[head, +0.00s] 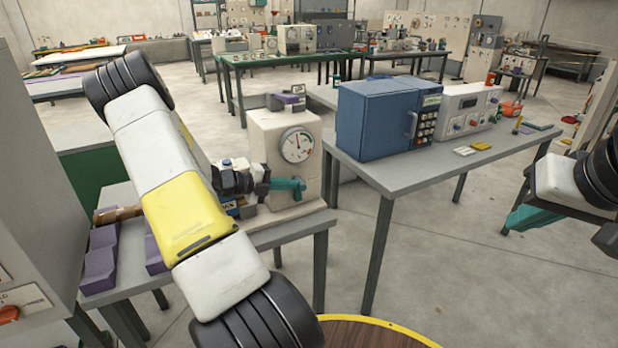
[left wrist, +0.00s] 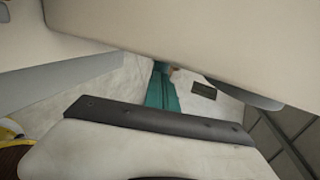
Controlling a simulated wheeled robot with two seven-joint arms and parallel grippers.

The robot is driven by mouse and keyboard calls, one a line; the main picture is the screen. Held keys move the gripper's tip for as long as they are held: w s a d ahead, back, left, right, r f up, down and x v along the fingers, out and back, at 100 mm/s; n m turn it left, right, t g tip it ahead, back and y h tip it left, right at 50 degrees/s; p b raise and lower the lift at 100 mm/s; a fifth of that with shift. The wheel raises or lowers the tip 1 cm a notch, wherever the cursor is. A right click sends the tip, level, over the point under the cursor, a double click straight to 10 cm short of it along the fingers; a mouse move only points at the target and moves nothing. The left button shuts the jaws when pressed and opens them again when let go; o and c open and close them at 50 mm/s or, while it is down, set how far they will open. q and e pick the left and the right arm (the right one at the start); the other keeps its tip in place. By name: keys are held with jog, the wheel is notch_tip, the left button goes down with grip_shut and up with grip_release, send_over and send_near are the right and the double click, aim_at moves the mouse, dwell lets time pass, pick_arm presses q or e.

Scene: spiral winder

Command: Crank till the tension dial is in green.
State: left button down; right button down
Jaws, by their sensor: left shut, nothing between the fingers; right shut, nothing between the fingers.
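The spiral winder (head: 262,133) is a cream machine on a grey bench at centre left. Its round tension dial (head: 297,145) faces me; its needle points roughly upward, but the picture is too small to tell which coloured zone it is in. My left gripper (head: 290,187) has teal fingers, shut and empty, in front of the winder just below the dial. The shut fingers also show in the left wrist view (left wrist: 161,90), between pale surfaces. I cannot make out the crank; my left arm hides part of the winder. My right gripper (head: 527,217) is shut at the far right, away from the winder.
Purple bins (head: 100,262) stand on the bench at left, beside a brown roll (head: 117,214). A blue oven-like box (head: 385,118) and a white instrument (head: 466,110) stand on the grey table (head: 400,174) at right. Open floor lies between that table and my right arm.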

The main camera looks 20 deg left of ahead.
pick_arm(q)
jog(key=shift+d+r, duration=0.1)
jog(key=shift+w+d+r, duration=0.25)
jog(key=shift+w+d, duration=0.45)
jog(key=shift+w, duration=0.15)
jog(key=shift+w+d+r, duration=0.25)
jog(key=shift+w+d, duration=0.4)
jog(key=shift+w, duration=0.15)
jog(key=shift+r, duration=0.1)
